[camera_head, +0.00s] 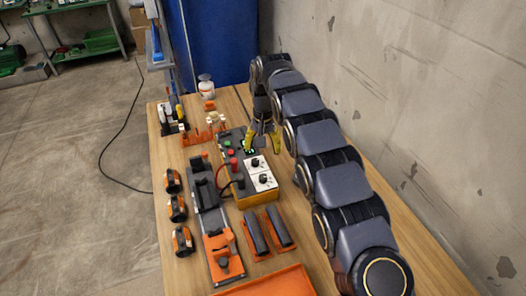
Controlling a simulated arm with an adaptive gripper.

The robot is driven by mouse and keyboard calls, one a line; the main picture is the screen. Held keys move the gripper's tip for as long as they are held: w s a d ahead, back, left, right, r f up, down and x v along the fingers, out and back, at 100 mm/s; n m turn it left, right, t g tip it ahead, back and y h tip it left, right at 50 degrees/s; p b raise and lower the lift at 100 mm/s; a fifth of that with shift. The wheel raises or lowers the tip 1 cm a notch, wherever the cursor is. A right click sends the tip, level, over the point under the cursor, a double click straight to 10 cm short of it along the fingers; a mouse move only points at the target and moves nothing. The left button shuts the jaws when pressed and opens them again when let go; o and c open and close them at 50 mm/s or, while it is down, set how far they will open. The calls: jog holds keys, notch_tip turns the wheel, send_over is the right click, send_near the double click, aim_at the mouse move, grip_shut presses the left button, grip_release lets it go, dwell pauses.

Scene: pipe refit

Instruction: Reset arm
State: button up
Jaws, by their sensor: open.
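My gripper (262,138) is at the end of my dark grey arm, which reaches from the lower right to the far part of the wooden table (300,278). Its yellow-tipped fingers point down and stand apart, with nothing seen between them. The fingers are over or beside the far end of the control box (262,184), which has dials, a red knob and a small green display. I cannot tell whether the fingertips touch the box.
Left of the box stands a grey and orange clamp fixture (222,252). Two dark pipes (254,232) lie in orange holders. Black-orange round parts (181,240) line the left edge. An orange tray (272,285) is at the front. A concrete wall (430,100) borders the right.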

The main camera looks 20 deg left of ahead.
dwell(0.3)
jog(key=s+d+r+m, duration=0.1)
jog(key=s+d+r, duration=0.25)
jog(key=d, duration=0.45)
jog(key=s+d+r+m+h, duration=0.1)
jog(key=s+d+r, duration=0.2)
jog(key=d+r, duration=0.35)
jog(key=s+d+r+m, duration=0.1)
jog(key=s+d+r, duration=0.2)
jog(key=d, duration=0.6)
jog(key=s+d+g, duration=0.1)
jog(key=s+d, duration=0.3)
jog(key=s, duration=0.8)
jog(key=s+d+y, duration=0.1)
jog(key=s+d, duration=0.4)
jog(key=s, duration=0.8)
jog(key=shift+d+f+g, duration=0.15)
jog(key=shift+f+g, duration=0.25)
